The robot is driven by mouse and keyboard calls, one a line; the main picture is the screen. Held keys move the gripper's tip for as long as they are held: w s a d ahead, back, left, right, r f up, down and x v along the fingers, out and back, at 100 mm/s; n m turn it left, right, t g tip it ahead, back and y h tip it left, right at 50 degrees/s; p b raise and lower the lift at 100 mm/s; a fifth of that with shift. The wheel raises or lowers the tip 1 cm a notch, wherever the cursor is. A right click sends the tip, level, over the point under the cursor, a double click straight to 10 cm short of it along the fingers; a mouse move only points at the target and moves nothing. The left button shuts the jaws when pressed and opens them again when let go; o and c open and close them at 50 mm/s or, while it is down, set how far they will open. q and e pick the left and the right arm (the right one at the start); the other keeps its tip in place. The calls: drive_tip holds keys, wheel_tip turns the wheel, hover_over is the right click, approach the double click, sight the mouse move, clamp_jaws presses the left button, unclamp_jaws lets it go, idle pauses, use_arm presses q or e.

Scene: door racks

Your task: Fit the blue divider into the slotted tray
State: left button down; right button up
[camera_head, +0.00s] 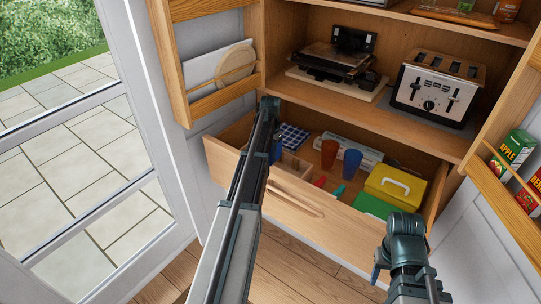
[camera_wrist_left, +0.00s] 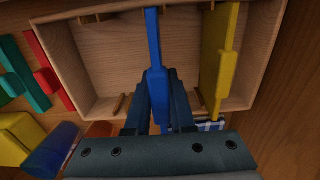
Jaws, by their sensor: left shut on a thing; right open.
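A slotted wooden tray (camera_wrist_left: 85,80) fills the middle of the left wrist view; in the head view a bit of it (camera_head: 296,166) shows in the drawer, mostly behind my left arm. My left gripper (camera_wrist_left: 160,98) is shut on the blue divider (camera_wrist_left: 153,38), which extends over the tray toward its far wall; whether it sits in the slots cannot be told. The divider also shows as a blue patch beside my arm (camera_head: 277,150). A yellow divider (camera_wrist_left: 218,58) stands along the tray's right side. My right gripper (camera_head: 376,272) is open and empty, in front of the drawer.
The open drawer (camera_head: 310,210) also holds an orange cup (camera_head: 329,153), a blue cup (camera_head: 351,163), a yellow box (camera_head: 394,188) and a checked cloth (camera_head: 293,135). Red (camera_wrist_left: 50,75) and green (camera_wrist_left: 25,75) dividers lie left of the tray. A toaster (camera_head: 437,88) stands on the shelf above.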

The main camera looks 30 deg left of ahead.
use_arm(q)
drive_tip(key=shift+f+b, duration=1.7)
drive_tip(key=shift+f, duration=0.05)
drive_tip(key=c, duration=0.7)
unclamp_jaws()
drive_tip(key=shift+r, duration=0.1)
wheel_tip(320, 180, up, 14)
drive_tip(key=p, duration=1.4)
